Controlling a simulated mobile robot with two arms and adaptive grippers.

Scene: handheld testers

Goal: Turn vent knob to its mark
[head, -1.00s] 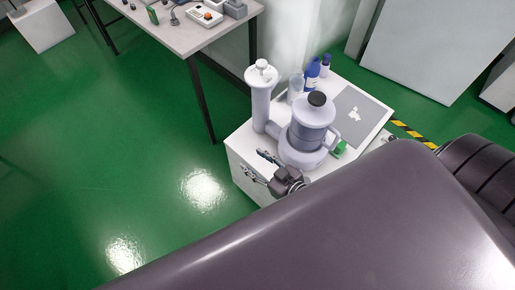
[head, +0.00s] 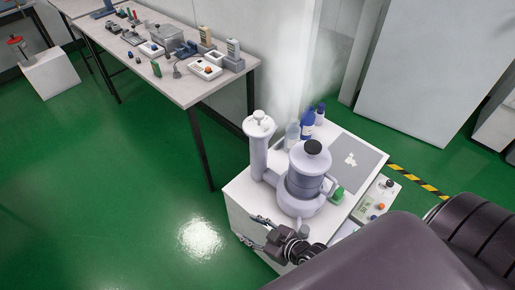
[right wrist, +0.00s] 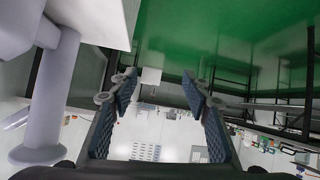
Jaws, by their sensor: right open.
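A pale grey apparatus stands on a white cabinet (head: 245,203) in the head view. It has a wide vessel (head: 308,178) with a black cap (head: 312,147) and a tall column (head: 257,152) topped by a small white knob (head: 258,116). I cannot tell which part is the vent knob, and no mark can be made out. My right gripper (head: 251,229) is open and empty at the cabinet's near left edge, apart from the column and vessel. In the right wrist view its two fingers (right wrist: 160,85) are spread with nothing between them. My left gripper is out of view.
Bottles (head: 307,123), a grey mat (head: 354,157) and a green item (head: 337,194) are on the cabinet. A pale device (head: 372,208) with knobs sits at its right. A long table (head: 180,88) with several testers stands behind left. Green floor (head: 110,190) is open at left.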

